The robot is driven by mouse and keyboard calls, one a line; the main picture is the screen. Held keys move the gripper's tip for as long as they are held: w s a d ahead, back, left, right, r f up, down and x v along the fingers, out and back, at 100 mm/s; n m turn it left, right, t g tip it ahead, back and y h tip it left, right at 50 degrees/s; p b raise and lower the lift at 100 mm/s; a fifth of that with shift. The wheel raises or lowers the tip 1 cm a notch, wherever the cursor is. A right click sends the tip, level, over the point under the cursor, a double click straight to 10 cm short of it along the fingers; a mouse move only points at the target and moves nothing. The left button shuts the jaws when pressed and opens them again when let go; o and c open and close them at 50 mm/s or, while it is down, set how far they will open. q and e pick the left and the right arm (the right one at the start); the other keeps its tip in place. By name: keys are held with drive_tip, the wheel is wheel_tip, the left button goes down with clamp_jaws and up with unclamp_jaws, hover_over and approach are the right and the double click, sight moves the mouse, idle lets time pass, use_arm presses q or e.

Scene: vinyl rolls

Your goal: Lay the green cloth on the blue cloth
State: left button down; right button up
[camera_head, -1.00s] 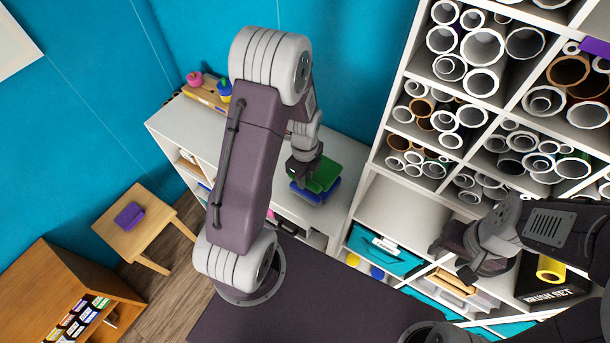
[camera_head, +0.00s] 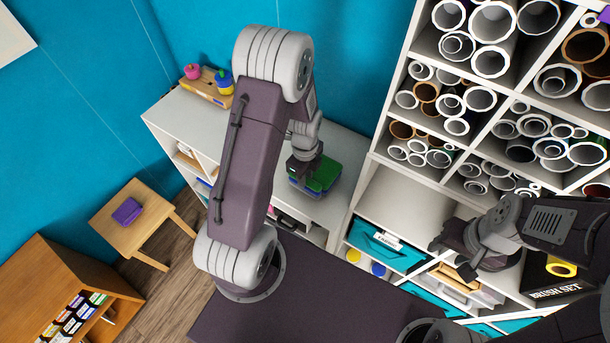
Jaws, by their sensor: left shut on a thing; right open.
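The green cloth (camera_head: 325,174) is a folded pad above the white shelf unit's top, over the blue cloth (camera_head: 308,190). Only a narrow strip of the blue cloth shows below it. I cannot tell whether the two touch all over. My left gripper (camera_head: 307,178) points down and is shut on the green cloth at its left side; the fingertips are partly hidden. My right gripper (camera_head: 458,247) is open and empty in front of the tall shelf, well to the right.
The white shelf top (camera_head: 183,117) has bare room left of the cloths. A wooden peg holder (camera_head: 209,88) stands at its back. The tall white shelf of rolls (camera_head: 388,150) rises close on the right. A stool with a purple cloth (camera_head: 127,211) stands left.

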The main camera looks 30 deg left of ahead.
use_arm(q)
drive_tip(key=shift+f, duration=0.25)
drive_tip(key=c, duration=1.1)
unclamp_jaws()
wheel_tip(320, 180, up, 9)
drive_tip(key=shift+r+b, duration=0.1)
drive_tip(key=shift+b, duration=0.7)
